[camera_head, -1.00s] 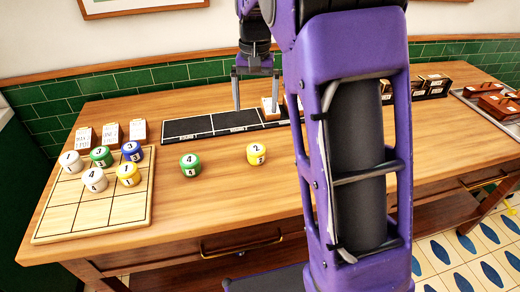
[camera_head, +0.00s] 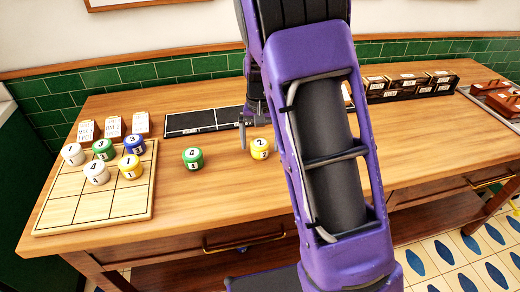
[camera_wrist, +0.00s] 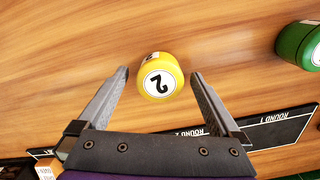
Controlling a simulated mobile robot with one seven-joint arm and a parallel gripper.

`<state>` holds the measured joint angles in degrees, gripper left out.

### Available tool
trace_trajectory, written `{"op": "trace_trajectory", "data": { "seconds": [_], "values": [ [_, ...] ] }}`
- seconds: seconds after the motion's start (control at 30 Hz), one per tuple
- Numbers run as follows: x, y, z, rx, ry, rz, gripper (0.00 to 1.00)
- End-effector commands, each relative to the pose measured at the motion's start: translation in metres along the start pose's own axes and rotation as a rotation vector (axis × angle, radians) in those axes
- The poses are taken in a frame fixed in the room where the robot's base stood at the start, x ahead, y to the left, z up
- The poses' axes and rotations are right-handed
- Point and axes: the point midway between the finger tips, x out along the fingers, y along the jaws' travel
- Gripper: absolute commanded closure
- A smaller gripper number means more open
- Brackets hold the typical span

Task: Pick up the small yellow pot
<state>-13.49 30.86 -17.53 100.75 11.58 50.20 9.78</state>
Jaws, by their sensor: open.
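A small yellow pot (camera_head: 260,148) marked 2 stands upright on the wooden table, right of a green pot (camera_head: 193,158) marked 4. My gripper (camera_head: 256,136) is open, with its fingers pointing down at the yellow pot; the arm partly hides it. In the wrist view the yellow pot (camera_wrist: 161,77) appears between the two fingertips (camera_wrist: 160,74), with gaps on both sides. I cannot tell exactly how far the tips are above the table. The green pot is at the right edge of the wrist view (camera_wrist: 301,44). Another yellow pot (camera_head: 131,167), marked 1, sits on the grid board.
The wooden grid board (camera_head: 112,205) at left holds several white, green, blue and yellow pots. A black strip (camera_head: 190,122) lies behind the loose pots. Card holders (camera_head: 114,127) stand at the back left, dark boxes (camera_head: 410,84) at the back right. The table front is clear.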

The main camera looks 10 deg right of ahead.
Motion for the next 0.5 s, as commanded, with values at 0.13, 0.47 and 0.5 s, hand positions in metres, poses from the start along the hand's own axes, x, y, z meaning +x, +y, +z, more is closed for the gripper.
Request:
{"op": "trace_trajectory", "data": {
  "seconds": [0.13,0.47,0.5],
  "values": [
    [0.0101,0.0001,0.0,0.0,0.0,0.0,0.0],
    [0.0101,0.0,-0.0001,0.0,0.001,0.0,0.23],
    [0.01,0.0,-0.0001,0.0,0.001,0.0,0.31]
  ]
}}
